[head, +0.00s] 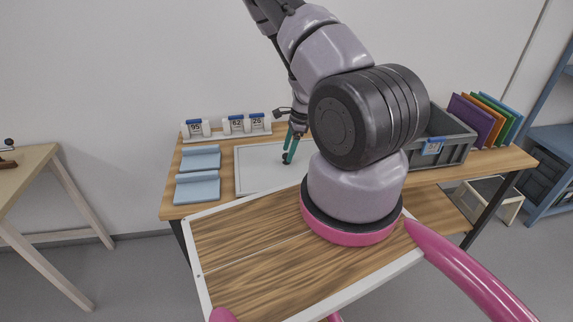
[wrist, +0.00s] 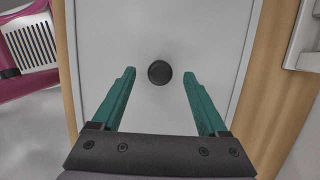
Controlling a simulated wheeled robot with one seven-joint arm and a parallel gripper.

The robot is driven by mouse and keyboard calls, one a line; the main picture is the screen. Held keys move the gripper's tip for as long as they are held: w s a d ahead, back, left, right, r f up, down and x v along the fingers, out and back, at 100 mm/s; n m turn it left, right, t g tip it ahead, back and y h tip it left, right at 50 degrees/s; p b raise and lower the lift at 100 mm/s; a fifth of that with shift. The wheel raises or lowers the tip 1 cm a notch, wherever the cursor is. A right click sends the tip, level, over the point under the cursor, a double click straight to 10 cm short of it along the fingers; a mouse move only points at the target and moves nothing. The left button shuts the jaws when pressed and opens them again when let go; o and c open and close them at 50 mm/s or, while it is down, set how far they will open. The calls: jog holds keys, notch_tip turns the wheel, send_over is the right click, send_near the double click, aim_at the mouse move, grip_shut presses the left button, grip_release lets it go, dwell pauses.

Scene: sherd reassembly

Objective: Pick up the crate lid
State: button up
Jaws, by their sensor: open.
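The crate lid (head: 255,175) is a flat pale grey panel lying on the wooden table, in the middle of the head view. In the wrist view the lid (wrist: 160,25) fills the centre and carries a round black knob (wrist: 159,73). My gripper (head: 287,160) is over the lid, pointing down. In the wrist view its two green fingers (wrist: 159,75) are open, one on each side of the knob, with gaps on both sides. I cannot tell how far the fingertips are above the lid. My arm hides the lid's right part in the head view.
A grey crate (head: 450,137) with a blue label stands to the right, partly behind my arm. Coloured boards (head: 478,120) stand beyond it. Two blue-grey rests (head: 197,188) lie left of the lid. Number stands (head: 195,129) line the back edge.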

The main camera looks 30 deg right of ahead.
jog(key=shift+w+a+f, duration=0.1)
jog(key=shift+a+f, duration=0.05)
jog(key=shift+f, duration=0.4)
grip_shut()
dwell(1.0)
